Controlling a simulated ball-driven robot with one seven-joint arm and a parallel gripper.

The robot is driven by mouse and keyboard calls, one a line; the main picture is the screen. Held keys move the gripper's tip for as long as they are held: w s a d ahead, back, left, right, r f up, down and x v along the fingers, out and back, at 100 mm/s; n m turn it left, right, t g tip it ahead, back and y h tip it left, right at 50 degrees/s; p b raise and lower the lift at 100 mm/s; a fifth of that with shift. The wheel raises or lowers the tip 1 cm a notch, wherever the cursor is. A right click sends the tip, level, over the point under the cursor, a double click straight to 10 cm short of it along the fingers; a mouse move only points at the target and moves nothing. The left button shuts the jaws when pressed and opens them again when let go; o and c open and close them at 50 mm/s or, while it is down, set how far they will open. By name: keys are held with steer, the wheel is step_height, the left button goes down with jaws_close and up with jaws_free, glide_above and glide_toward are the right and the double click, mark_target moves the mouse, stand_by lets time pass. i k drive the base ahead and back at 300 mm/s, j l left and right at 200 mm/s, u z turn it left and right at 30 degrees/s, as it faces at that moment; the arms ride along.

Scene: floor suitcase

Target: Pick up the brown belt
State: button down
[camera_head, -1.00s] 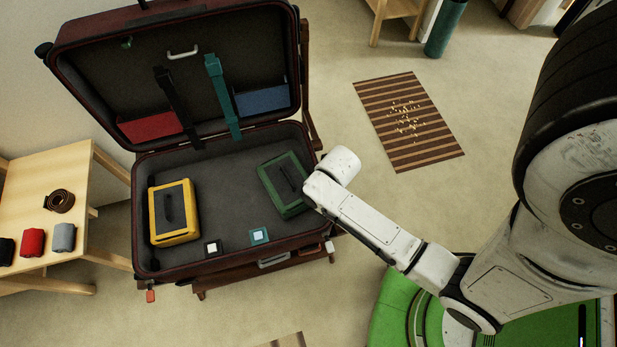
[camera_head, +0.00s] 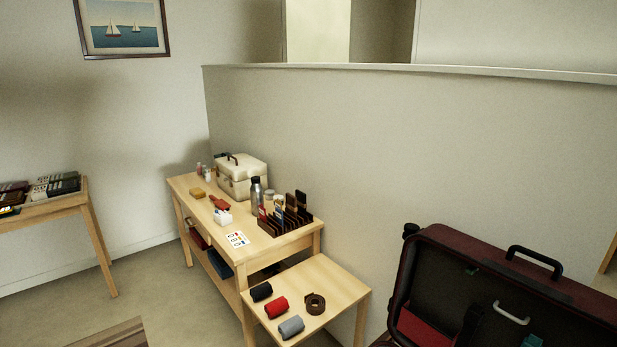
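The brown belt (camera_head: 315,303) lies coiled on a small light-wood table (camera_head: 336,281), toward its right side. Three rolled cloths lie to its left on the same table: a black roll (camera_head: 261,291), a red roll (camera_head: 276,307) and a grey roll (camera_head: 291,327). The belt is apart from them and nothing covers it. My gripper and arm are outside the current view.
The open suitcase (camera_head: 425,262) stands to the right of the small table. A longer wooden table (camera_head: 297,241) behind it holds a cream case (camera_head: 241,176), a bottle (camera_head: 256,193) and a dark slotted rack (camera_head: 311,219). A half-height wall rises behind. Floor at lower left is mostly open.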

mark_target(311, 299)
steer(key=i+j+z, duration=0.1)
steer(key=i+j, duration=0.2)
steer(key=i+j+z, duration=0.1)
steer(key=i+j, duration=0.5)
steer(key=j, duration=0.15)
steer(key=i+j+z, duration=0.15)
steer(key=j, duration=0.25)
steer(key=i+j+z, duration=0.1)
steer(key=i+j, duration=0.25)
steer(key=i+j+z, duration=0.1)
steer(key=i+j, duration=0.15)
steer(key=j, duration=0.25)
